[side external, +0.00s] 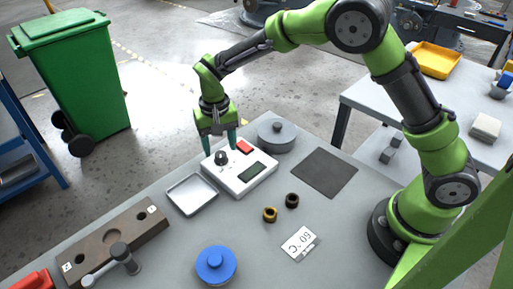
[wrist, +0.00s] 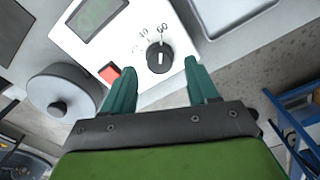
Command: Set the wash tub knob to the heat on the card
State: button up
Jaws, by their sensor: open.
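The wash tub control is a white box (side external: 240,172) with a black knob (side external: 221,158), a red button and a dark display. In the wrist view the knob (wrist: 158,57) bears a short white mark; the numbers 40 and 60 are printed beside it. I cannot tell exactly which number the mark points to. My gripper (side external: 219,151) is open and points down over the knob end of the box. In the wrist view its teal fingers (wrist: 155,66) are apart, on either side of the knob. The white card (side external: 300,243) lies upside down to the side camera and reads 60 °C.
The red button (wrist: 110,74) is close to one finger. A grey round lidded pot (side external: 277,135) and a shallow metal tray (side external: 192,194) flank the box. A dark mat (side external: 325,173) lies flat.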

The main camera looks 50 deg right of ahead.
aim_at(224, 154)
notch_tip(224, 154, up, 15)
jog(key=shift+f, duration=0.15)
jog(key=s+d+r+t, duration=0.1)
jog(key=s+d+t, duration=0.1)
jog(key=s, duration=0.5)
jog(key=s+d+r+t+y, duration=0.1)
jog(key=s+d+t, duration=0.1)
jog(key=s+d, duration=0.3)
jog(key=s+d+r+n+t+y, duration=0.1)
jog(key=s+d+t, duration=0.2)
jog(key=s, duration=0.7)
jog(key=shift+s+d+r, duration=0.15)
jog(key=shift+d+r, duration=0.2)
jog(key=shift+d, duration=0.05)
